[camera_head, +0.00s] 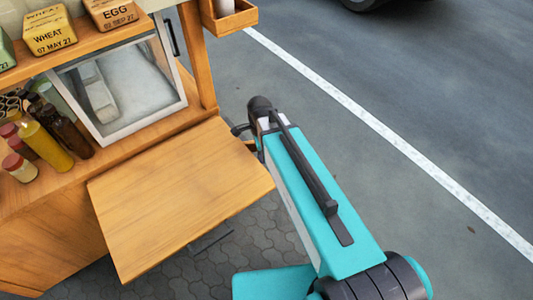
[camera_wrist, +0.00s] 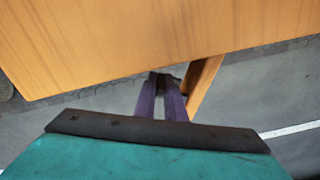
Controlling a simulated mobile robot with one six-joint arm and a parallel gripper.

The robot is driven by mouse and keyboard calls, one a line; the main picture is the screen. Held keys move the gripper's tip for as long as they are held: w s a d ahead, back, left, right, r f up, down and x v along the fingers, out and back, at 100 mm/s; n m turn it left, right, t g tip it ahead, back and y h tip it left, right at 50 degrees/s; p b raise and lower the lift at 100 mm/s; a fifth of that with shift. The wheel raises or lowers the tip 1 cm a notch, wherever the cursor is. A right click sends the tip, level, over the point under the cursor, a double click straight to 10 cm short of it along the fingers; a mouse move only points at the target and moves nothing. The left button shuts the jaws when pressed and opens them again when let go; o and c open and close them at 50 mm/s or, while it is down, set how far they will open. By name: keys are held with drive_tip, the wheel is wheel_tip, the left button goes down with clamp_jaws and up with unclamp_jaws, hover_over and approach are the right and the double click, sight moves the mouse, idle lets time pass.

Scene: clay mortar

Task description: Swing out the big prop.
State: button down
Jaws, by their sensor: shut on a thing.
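The wooden flap (camera_head: 180,195) juts out level from the cart's side, and its underside edge fills the top of the wrist view (camera_wrist: 130,40). My gripper (camera_head: 240,129) is at the flap's right edge, near the cart's corner post. In the wrist view its two purple-grey fingers (camera_wrist: 161,88) reach under the flap's edge and close on something dark and small. A slanting wooden bar (camera_wrist: 207,80), which looks like the big prop, comes down just right of the fingers. The flap hides the fingertips and the bar's upper end, so the exact contact is unclear.
A glass case (camera_head: 125,85), several sauce bottles (camera_head: 50,140) and labelled tins (camera_head: 50,32) stand on the cart. A dark bar (camera_head: 211,238) shows below the flap's front edge. Paving and open road with a white line (camera_head: 390,140) lie right; a vehicle's wheel is at the top.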

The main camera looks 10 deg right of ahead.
drive_tip(key=shift+a, duration=0.3)
drive_tip(key=c, duration=2.2)
unclamp_jaws()
drive_tip(key=shift+o, duration=0.2)
drive_tip(key=shift+d, duration=0.15)
drive_tip(key=shift+r, duration=0.1)
drive_tip(key=shift+r, duration=0.2)
wheel_tip(320, 180, up, 13)
drive_tip(key=b, duration=0.2)
drive_tip(key=shift+r, duration=0.15)
